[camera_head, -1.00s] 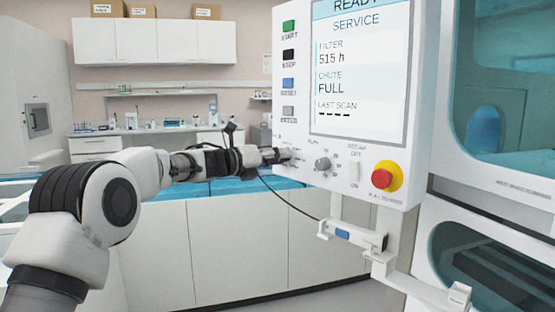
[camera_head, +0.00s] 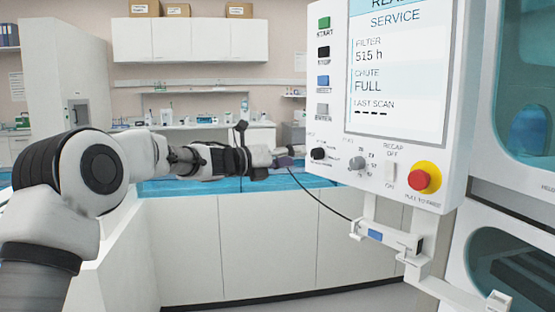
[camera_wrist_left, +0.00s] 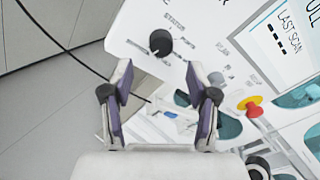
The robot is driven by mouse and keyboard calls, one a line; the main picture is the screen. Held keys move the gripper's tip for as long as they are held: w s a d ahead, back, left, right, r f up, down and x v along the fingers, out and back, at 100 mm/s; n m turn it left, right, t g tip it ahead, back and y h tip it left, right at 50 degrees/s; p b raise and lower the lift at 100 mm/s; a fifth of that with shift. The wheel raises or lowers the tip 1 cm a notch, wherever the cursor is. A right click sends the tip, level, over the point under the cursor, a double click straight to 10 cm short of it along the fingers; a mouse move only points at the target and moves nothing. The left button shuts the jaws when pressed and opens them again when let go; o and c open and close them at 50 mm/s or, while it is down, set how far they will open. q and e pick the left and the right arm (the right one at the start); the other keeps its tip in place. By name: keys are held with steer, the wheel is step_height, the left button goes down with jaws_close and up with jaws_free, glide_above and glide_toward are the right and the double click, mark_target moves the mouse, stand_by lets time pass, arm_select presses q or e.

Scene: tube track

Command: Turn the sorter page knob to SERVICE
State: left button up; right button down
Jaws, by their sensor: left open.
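The sorter panel (camera_head: 400,185) stands at right, its screen (camera_head: 398,70) showing SERVICE, FILTER 515 h and CHUTE FULL. A black knob (camera_head: 318,154) sits at its lower left. It also shows in the left wrist view (camera_wrist_left: 160,43) with STATUS among the labels around it; the other labels and its pointer are too small to read surely. My left gripper (camera_head: 284,161) is just left of this knob, apart from it. In the wrist view its open, empty fingers (camera_wrist_left: 156,82) point toward the knob, which lies beyond the gap. My right gripper is not in view.
A grey knob (camera_head: 357,163), a white switch (camera_head: 390,173) and a red button on yellow (camera_head: 422,180) sit right of the black knob. Buttons (camera_head: 323,52) line the panel's left edge. A bracket with a scanner-like holder (camera_head: 390,237) and a black cable hang below.

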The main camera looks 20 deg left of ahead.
arm_select(q)
steer(key=v, duration=0.6)
